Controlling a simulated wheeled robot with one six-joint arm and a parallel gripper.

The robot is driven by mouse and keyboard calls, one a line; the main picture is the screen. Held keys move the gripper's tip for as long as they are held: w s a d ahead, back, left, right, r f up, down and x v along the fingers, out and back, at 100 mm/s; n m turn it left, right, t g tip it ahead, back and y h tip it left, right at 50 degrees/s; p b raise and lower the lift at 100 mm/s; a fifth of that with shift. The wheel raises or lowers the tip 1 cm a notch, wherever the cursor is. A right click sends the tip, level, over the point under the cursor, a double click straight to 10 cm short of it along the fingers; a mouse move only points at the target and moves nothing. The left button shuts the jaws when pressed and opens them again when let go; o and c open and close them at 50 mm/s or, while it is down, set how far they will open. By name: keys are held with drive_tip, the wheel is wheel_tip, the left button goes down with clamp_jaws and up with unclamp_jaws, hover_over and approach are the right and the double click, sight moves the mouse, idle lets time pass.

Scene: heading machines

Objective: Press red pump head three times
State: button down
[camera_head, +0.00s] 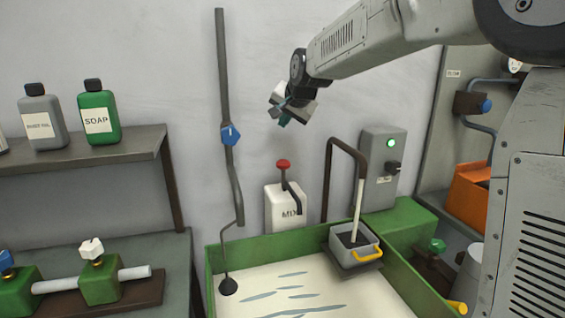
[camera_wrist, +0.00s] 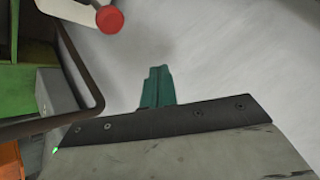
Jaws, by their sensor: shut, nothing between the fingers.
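The red pump head (camera_head: 283,164) sits on top of a white bottle (camera_head: 282,209) with a dark curved spout, behind the green-rimmed tray. My gripper (camera_head: 284,122) is above the red pump head, close to the wall, and apart from it. Its teal fingers are together with nothing between them. In the wrist view the red pump head (camera_wrist: 110,19) shows at the top, left of my shut fingertips (camera_wrist: 157,74), with a clear gap between them. Part of the white bottle (camera_wrist: 75,10) also shows there.
A green tray (camera_head: 213,272) of pale liquid lies in front of the bottle. A dark bent pipe (camera_head: 329,175) rises right of the bottle, beside a grey box (camera_head: 378,190) with a green light. A vertical pipe with a blue valve (camera_head: 231,134) stands left.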

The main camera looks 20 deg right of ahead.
sight(283, 161)
drive_tip(key=shift+f, duration=4.35)
drive_tip(key=shift+f, duration=0.1)
drive_tip(key=shift+f, duration=0.3)
drive_tip(key=shift+f, duration=1.25)
drive_tip(key=shift+r, duration=1.65)
drive_tip(key=shift+r, duration=0.15)
drive_tip(key=shift+r, duration=2.4)
